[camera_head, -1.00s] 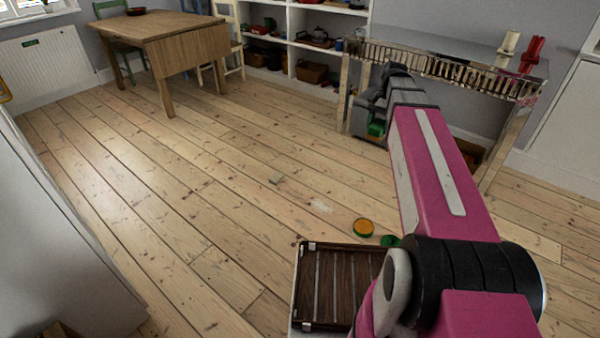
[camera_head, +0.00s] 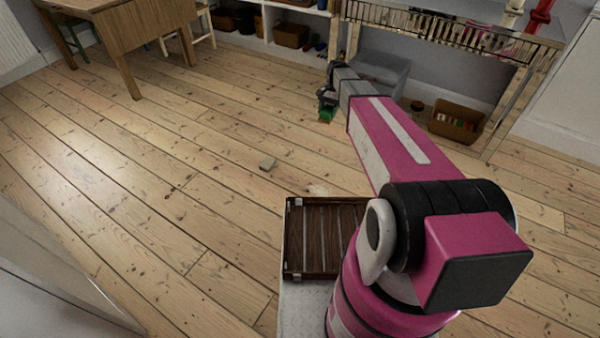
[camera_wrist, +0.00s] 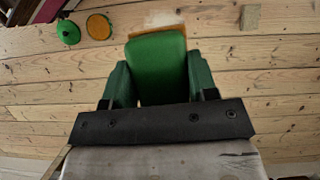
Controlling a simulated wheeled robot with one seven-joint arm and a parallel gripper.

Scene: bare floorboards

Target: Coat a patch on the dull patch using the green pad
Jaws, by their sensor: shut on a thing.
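My gripper (camera_wrist: 158,85) is shut on the green pad (camera_wrist: 158,62). An orange-brown layer shows along the pad's far edge. The head view shows the pad (camera_head: 326,114) hanging from my gripper (camera_head: 328,97), above the floor. The dull patch, a whitish smear on the boards, lies just past the pad's far edge in the wrist view (camera_wrist: 163,18), partly hidden by it. In the head view the patch (camera_head: 318,189) shows just beyond the slatted tray. I cannot tell whether the pad touches the floor. A round tin with orange contents (camera_wrist: 98,26) stands left of the pad.
A green lid (camera_wrist: 68,32) lies beside the tin. A small wooden block (camera_head: 267,163) lies on the floor, right of the patch in the wrist view. A dark slatted tray (camera_head: 287,240) is at the front. A grey bin and a box (camera_head: 455,122) stand under the metal-edged table. Floor at left is clear.

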